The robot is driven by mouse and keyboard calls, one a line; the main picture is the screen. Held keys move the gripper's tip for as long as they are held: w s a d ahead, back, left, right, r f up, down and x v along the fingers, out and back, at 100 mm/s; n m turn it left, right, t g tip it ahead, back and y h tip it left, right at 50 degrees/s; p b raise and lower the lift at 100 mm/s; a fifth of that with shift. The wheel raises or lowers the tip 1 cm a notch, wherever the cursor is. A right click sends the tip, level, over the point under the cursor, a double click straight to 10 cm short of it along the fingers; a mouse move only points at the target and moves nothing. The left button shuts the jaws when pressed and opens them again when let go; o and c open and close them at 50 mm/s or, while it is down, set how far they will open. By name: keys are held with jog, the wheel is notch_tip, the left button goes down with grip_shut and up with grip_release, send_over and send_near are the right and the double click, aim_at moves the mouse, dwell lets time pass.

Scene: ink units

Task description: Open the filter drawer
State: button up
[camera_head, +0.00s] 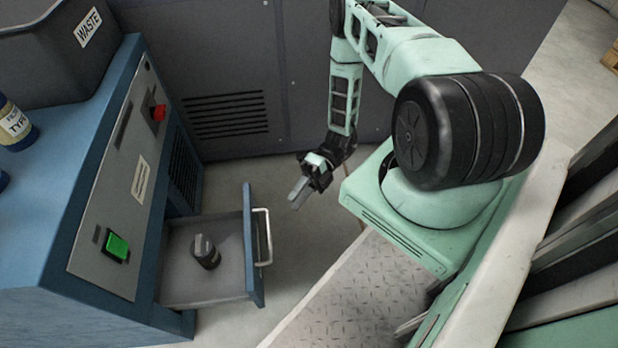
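The filter drawer (255,285) stands pulled out of the blue cabinet (60,215), low on its front. Its blue front carries a pale bar handle (265,237). A small dark cylinder with a grey top (206,253), which looks like a filter, stands inside the drawer. My gripper (297,198) is to the right of the handle, in the air and apart from it. Its fingers look close together, but I cannot tell whether they are open or shut. I see nothing held in it.
The cabinet's panel has a green switch (117,246) and a red switch (158,112). A dark bin labelled WASTE (45,55) and a labelled bottle (14,124) stand on top. A grey cabinet (240,70) closes off the back. Some floor shows beside the drawer.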

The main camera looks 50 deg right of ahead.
jog(key=v, duration=0.5)
jog(key=shift+d+p, duration=0.1)
jog(key=shift+p, duration=0.2)
